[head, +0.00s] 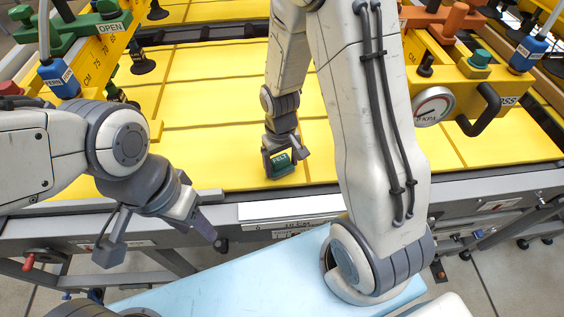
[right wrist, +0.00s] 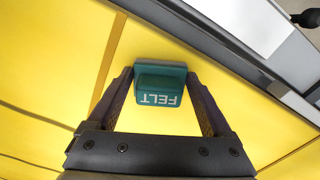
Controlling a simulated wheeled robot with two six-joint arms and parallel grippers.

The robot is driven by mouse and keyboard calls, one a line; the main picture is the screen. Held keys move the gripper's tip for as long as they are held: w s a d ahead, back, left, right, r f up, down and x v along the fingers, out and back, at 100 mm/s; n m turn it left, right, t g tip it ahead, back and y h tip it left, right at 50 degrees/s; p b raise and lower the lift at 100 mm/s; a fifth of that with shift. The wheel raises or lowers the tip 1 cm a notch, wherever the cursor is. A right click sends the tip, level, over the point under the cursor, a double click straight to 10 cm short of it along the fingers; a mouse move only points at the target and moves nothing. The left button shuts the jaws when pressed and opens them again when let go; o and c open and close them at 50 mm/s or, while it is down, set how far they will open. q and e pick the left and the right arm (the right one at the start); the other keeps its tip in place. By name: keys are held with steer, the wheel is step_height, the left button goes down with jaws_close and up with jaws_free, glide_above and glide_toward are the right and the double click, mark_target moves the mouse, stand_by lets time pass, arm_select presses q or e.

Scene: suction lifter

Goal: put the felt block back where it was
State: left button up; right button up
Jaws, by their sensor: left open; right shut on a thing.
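The felt block (head: 280,167) is a small dark green block with a white FELT label. My right gripper (head: 285,158) is shut on it, over the yellow panelled bed near its front edge. In the right wrist view the block (right wrist: 160,86) sits between the two fingers (right wrist: 160,100), its label upside down. I cannot tell whether the block touches the yellow surface. My left gripper (head: 165,232) is open and empty, in front of the bed's front rail, to the left of the block.
A grey rail (head: 180,203) runs along the bed's front, with a white plate (head: 290,208) on it. A light blue board (head: 235,283) lies below. Yellow beams with levers, suction cups and a KPA gauge (head: 433,106) stand left and right. The yellow bed (head: 200,120) between them is largely clear.

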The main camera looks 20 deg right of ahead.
mark_target(280, 162)
steer(key=o, duration=1)
steer(key=shift+f, duration=0.1)
steer(key=shift+r, duration=0.5)
step_height(280, 162, up, 10)
steer(key=shift+r, duration=0.2)
steer(key=s+a+r+n, duration=0.1)
steer(key=s+a+n, duration=0.1)
steer(key=s+a, duration=0.2)
steer(key=s+a+r+n, duration=0.2)
steer(key=s+a, duration=0.2)
steer(key=s, duration=0.3)
steer(key=s+a+r+n+y, duration=0.1)
steer(key=s+a+r+n, duration=0.1)
steer(key=s+a, duration=0.2)
steer(key=shift+s+a, duration=0.2)
steer(key=shift+s, duration=0.95)
